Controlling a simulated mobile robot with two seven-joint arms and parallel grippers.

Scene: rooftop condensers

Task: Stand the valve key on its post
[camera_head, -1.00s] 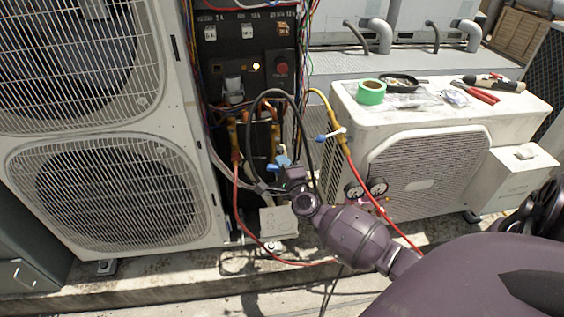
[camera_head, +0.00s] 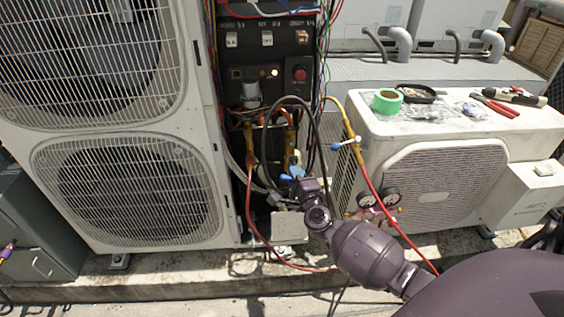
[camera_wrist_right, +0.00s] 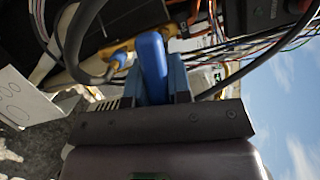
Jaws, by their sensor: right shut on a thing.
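The valve key, a blue flat-handled piece, is held in my right gripper. In the head view the key (camera_head: 293,174) is at the open bay of the tall condenser, among hoses and copper pipes. In the right wrist view the key (camera_wrist_right: 152,62) stands up between the two fingers of my right gripper (camera_wrist_right: 156,85), which is shut on it. In the head view my right gripper (camera_head: 300,186) is small and partly merged with the wrist. The key's lower end is hidden, and I cannot single out the post. My left gripper is not in view.
A black hose (camera_head: 265,135) and a red hose (camera_head: 250,215) loop around the bay. A blue-handled valve (camera_head: 346,144) is on the yellow hose. Gauges (camera_head: 376,198) hang to the right. The low condenser (camera_head: 430,125) carries green tape (camera_head: 387,100) and pliers (camera_head: 493,104).

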